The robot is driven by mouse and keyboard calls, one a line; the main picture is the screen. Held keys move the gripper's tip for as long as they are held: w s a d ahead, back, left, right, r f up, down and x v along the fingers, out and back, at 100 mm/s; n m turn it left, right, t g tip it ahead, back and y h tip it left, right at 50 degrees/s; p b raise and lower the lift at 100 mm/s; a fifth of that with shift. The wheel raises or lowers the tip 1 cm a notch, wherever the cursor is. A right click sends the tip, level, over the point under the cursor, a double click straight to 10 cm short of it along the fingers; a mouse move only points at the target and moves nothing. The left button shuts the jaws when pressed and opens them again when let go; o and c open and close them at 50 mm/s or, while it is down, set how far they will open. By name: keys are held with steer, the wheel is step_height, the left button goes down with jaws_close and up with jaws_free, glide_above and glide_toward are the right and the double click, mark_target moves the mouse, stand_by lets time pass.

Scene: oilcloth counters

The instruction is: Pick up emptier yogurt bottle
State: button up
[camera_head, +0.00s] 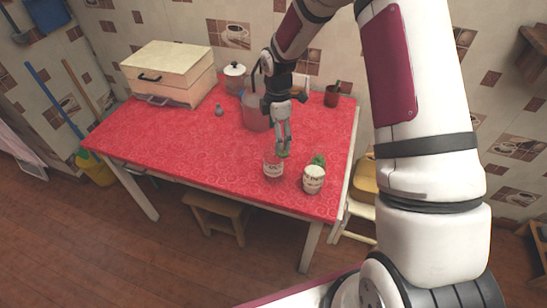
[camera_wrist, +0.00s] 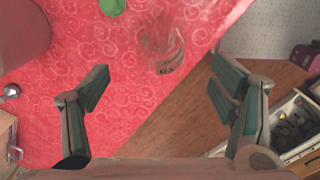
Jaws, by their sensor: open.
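Two yogurt bottles stand near the front right of the red table. The left one (camera_head: 273,170) is mostly clear, with a label, and looks emptier. The right one (camera_head: 314,181) looks white and fuller. A green lid-like piece (camera_head: 283,154) shows beside the clear bottle, and another green piece (camera_head: 319,160) shows at the white one. My gripper (camera_head: 283,143) is open above the table, just behind the clear bottle. In the wrist view the see-through bottle (camera_wrist: 165,50) lies ahead of my open fingers (camera_wrist: 160,92), apart from them. A green piece (camera_wrist: 112,6) is at the top edge.
A reddish pitcher (camera_head: 254,117) stands close behind my gripper on the left. A bread box (camera_head: 170,75), a lidded jar (camera_head: 234,78) and a small pot (camera_head: 332,96) stand farther back. The table's left front is clear. A stool (camera_head: 215,211) is below.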

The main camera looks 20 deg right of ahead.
mark_target(274, 158)
step_height(274, 158, down, 8)
steer(key=p, duration=0.1)
steer(key=shift+a+f+p, duration=0.25)
steer(key=shift+p, duration=0.1)
steer(key=shift+c, duration=0.6)
steer(key=c, duration=1.4)
steer(key=shift+r, duration=0.1)
